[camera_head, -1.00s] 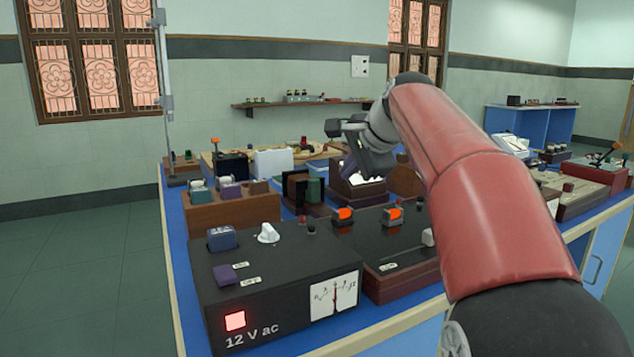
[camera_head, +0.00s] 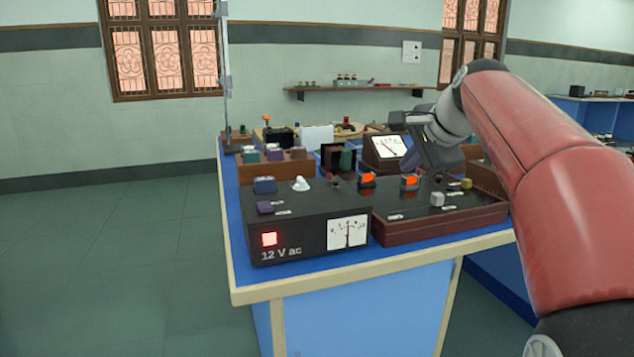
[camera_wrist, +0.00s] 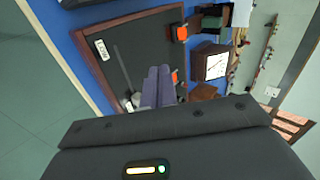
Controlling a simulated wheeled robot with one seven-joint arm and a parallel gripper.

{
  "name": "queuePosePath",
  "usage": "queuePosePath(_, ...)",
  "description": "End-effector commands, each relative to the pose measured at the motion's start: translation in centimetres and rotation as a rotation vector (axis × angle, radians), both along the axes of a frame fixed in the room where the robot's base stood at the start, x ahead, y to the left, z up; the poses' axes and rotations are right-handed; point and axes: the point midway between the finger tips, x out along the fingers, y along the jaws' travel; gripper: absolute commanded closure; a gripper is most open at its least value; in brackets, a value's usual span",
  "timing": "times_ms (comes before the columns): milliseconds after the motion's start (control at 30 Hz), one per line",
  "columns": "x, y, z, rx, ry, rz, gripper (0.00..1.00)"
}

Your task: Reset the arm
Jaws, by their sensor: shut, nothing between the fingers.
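My gripper (camera_head: 440,158) hangs from my red arm over the right part of the blue-topped bench (camera_head: 236,232). It is above the brown-sided box with a black top (camera_head: 440,228). In the wrist view the fingers (camera_wrist: 158,88) are together, with nothing between them, in front of the box's black panel (camera_wrist: 130,60). Whether the fingertips touch anything below is hard to tell.
A black "12 V ac" supply (camera_head: 310,228) with a lit red switch stands at the bench's front left. A meter (camera_head: 388,147), a wooden block rack (camera_head: 275,168) and a tall metal stand (camera_head: 226,80) are behind. The floor (camera_head: 110,250) at left is clear.

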Motion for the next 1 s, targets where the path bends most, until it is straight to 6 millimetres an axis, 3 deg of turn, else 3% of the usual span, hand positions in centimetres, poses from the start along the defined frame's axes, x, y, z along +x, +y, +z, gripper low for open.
queuePosePath(267, -4.0, 0.5, -1.9, -0.115, 0.009, 0.093, 1.00)
queuePosePath(533, -11.2, 1.3, -6.4, -0.320, 0.027, 0.276, 1.00)
queuePosePath(667, -17.0, 2.0, -11.0, -0.488, 0.044, 0.440, 1.00)
queuePosePath(800, -23.7, 2.4, -17.1, -0.685, 0.068, 0.650, 1.00)
queuePosePath(900, -27.2, 2.3, -20.9, -0.795, 0.083, 0.774, 1.00)
queuePosePath(1000, -29.5, 2.2, -23.6, -0.868, 0.093, 0.861, 1.00)
